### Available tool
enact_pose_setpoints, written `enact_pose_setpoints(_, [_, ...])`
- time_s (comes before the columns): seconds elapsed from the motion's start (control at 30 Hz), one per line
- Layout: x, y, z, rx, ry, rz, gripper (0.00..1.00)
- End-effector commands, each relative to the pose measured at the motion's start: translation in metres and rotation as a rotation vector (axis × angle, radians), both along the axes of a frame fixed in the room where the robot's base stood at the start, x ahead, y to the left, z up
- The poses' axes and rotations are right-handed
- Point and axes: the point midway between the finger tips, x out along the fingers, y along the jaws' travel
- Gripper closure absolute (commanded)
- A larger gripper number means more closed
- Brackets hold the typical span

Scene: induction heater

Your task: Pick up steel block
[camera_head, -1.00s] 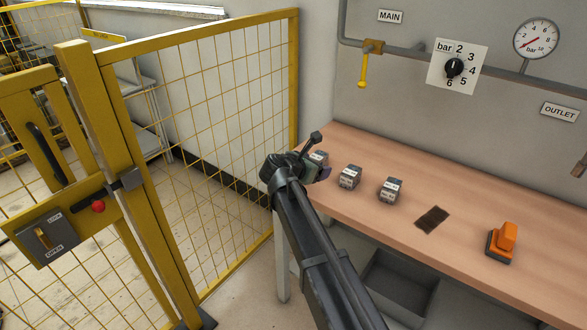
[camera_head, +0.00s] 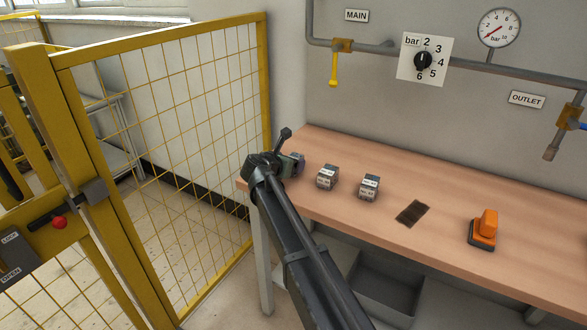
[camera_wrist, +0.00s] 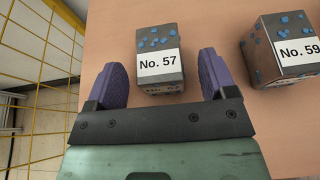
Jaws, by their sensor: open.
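A grey block labelled No. 57 (camera_wrist: 158,62), with blue spots on top, stands on the table between the tips of my gripper (camera_wrist: 162,62). The two purple fingers are open, one on each side, with gaps to the block. A second spotted block labelled No. 59 (camera_wrist: 283,48) stands to the right, outside the right finger; it has brownish sides. In the head view my gripper (camera_head: 294,165) is low at the table's left end and hides most of the nearest block. Two blocks (camera_head: 327,177) (camera_head: 369,187) stand clear to its right. No label names the steel one.
The wooden table (camera_head: 450,205) also holds a dark flat patch (camera_head: 412,213) and an orange device (camera_head: 484,230). A yellow mesh fence (camera_head: 190,130) stands close on the left. A grey bin (camera_head: 385,290) sits below. Pipes and a gauge (camera_head: 498,28) are on the wall.

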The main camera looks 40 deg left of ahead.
Motion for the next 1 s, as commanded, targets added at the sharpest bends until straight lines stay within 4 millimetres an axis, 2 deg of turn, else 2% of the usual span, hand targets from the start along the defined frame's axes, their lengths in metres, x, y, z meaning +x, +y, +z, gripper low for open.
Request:
enact_pose_setpoints(0.03, [0.0084, 0.0023, -0.0069, 0.0, 0.0, -0.001, 0.22])
enact_pose_setpoints(0.1, [0.0128, 0.0024, -0.007, 0.0, 0.0, 0.0, 0.22])
enact_pose_setpoints(0.27, [0.0123, 0.0018, -0.0053, 0.0, 0.0, 0.001, 0.22])
enact_pose_setpoints(0.77, [0.0119, 0.0017, -0.0052, 0.0, 0.0, 0.0, 0.97])
enact_pose_setpoints(0.8, [0.0119, 0.0017, -0.0052, 0.0, 0.0, 0.0, 1.0])
enact_pose_setpoints(1.0, [0.012, 0.0017, -0.0048, 0.0, -0.001, 0.001, 1.0])
